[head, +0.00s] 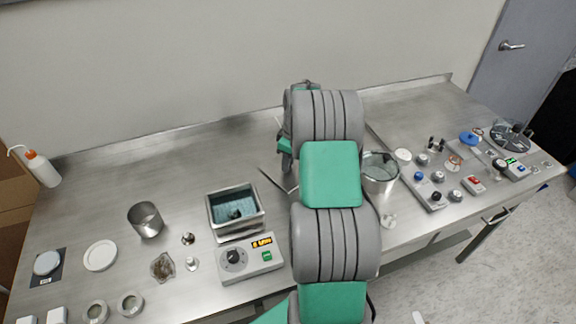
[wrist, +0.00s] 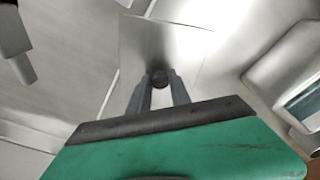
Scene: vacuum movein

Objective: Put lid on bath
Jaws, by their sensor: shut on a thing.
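The bath (head: 235,228) is a square steel tank with an open top and blue-green water inside; a small dark object shows in the water. It stands left of my arm in the head view, and part of it shows at the right edge of the wrist view (wrist: 285,70). The lid (wrist: 140,40) is a thin steel plate with a dark round knob (wrist: 159,78). My gripper (wrist: 160,86) is shut on this knob. In the head view my arm hides most of the lid and gripper. I cannot tell whether the lid touches the table.
A control box (head: 250,260) with a dial and lit display sits in front of the bath. A steel beaker (head: 146,220) and white dish (head: 100,256) stand left. A steel pot (head: 380,174) and control panel (head: 432,180) stand right of my arm.

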